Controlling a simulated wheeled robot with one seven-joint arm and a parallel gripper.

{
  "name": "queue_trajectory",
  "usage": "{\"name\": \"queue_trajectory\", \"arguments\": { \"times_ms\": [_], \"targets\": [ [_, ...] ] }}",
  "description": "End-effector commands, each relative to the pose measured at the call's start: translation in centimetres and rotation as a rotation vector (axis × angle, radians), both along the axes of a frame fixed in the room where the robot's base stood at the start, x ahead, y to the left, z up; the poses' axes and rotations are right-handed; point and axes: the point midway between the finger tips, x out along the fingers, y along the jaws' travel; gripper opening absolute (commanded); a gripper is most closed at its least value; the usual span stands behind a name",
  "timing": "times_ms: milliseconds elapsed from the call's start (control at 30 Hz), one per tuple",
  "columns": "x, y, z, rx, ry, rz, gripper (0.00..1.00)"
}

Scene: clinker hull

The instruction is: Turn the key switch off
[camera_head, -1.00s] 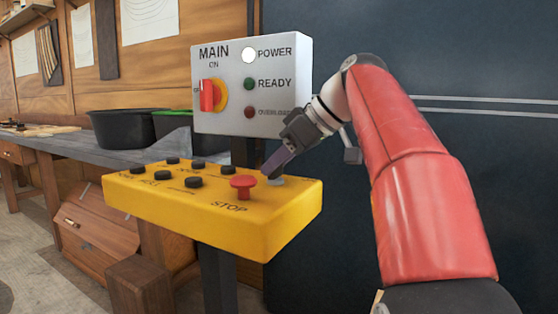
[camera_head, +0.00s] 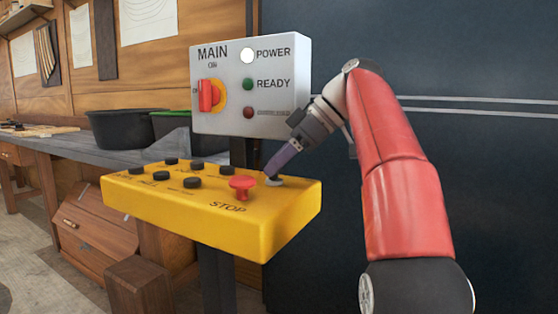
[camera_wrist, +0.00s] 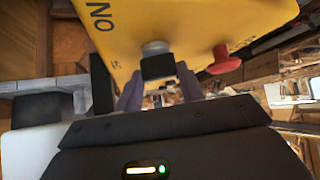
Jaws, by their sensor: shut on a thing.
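The key switch has a round silver base (camera_head: 274,183) at the right end of the yellow control box (camera_head: 240,235). In the wrist view its silver collar (camera_wrist: 155,47) and black key head (camera_wrist: 158,67) show, with the word ON printed to the left. My gripper (camera_head: 271,172) reaches down to the switch from the upper right. In the wrist view its purple fingers (camera_wrist: 158,80) stand on either side of the black key head, shut on it. In the head view the fingers hide the key.
A red STOP mushroom button (camera_head: 242,184) sits close left of the switch. Several black buttons (camera_head: 192,182) lie further left. Behind stands a grey panel (camera_head: 270,100) with lamps and a red-handled main switch (camera_head: 206,96). A black tub (camera_head: 125,128) is on the bench.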

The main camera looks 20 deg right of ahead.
Motion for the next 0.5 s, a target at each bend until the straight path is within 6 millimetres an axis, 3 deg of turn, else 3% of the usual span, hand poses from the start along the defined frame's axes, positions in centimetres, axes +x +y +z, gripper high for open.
{"name": "queue_trajectory", "arguments": {
  "times_ms": [100, 133, 267, 500],
  "targets": [
    [0.0, 0.01, 0.06, 0.0, -0.002, -0.001, 0.15],
    [0.0, 0.01, 0.06, 0.001, -0.001, -0.002, 0.42],
    [0.0, 0.01, 0.05, 0.001, -0.001, -0.002, 0.59],
    [-0.01, 0.01, 0.02, 0.0, 0.0, -0.001, 0.6]
  ]
}}
